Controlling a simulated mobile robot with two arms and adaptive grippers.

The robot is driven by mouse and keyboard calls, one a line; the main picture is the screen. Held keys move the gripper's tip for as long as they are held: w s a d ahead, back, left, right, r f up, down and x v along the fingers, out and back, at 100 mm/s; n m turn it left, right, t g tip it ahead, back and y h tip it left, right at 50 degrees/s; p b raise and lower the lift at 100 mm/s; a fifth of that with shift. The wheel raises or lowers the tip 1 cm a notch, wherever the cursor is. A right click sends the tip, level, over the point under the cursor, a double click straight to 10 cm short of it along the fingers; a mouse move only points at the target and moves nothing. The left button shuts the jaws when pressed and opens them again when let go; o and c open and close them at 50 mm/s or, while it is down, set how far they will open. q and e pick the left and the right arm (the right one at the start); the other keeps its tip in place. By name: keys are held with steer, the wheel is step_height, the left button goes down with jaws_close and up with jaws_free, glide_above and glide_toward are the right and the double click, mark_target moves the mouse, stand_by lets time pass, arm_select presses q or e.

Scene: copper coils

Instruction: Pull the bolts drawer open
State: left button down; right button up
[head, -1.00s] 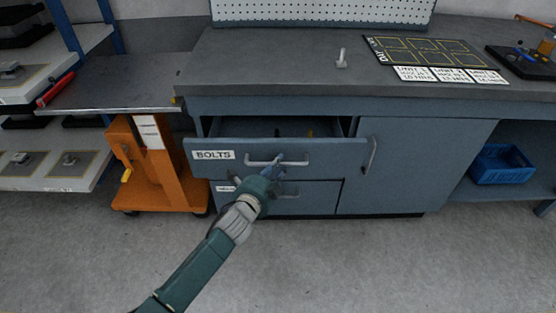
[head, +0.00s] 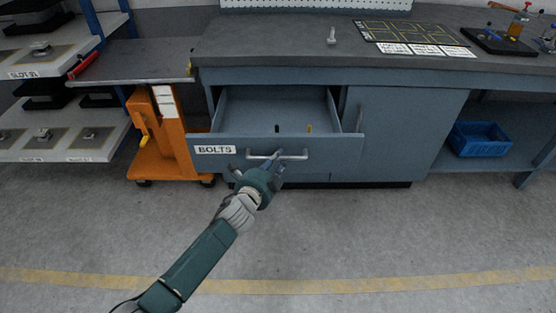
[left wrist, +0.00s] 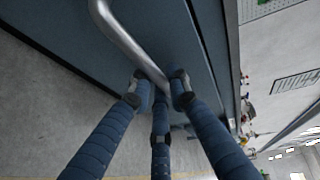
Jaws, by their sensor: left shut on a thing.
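The bolts drawer (head: 330,150) is a blue-grey drawer with a white BOLTS label, standing well out from the workbench in the head view. Its inside shows, with a small dark item (head: 277,128) and a small yellow item (head: 309,128) in it. The silver bar handle (head: 262,156) runs across its front. My right gripper is not in view.
An orange cart (head: 165,135) stands left of the drawer, with a shelf rack (head: 60,115) beyond it. A cabinet door (head: 400,135) is right of the drawer, and a blue bin (head: 481,140) sits on a low shelf. The floor in front is clear.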

arm_select(q)
steer(key=shift+a, duration=0.1)
steer(key=c, duration=1.6)
jaws_free()
steer(key=shift+c, duration=0.2)
steer(key=v, duration=1.2)
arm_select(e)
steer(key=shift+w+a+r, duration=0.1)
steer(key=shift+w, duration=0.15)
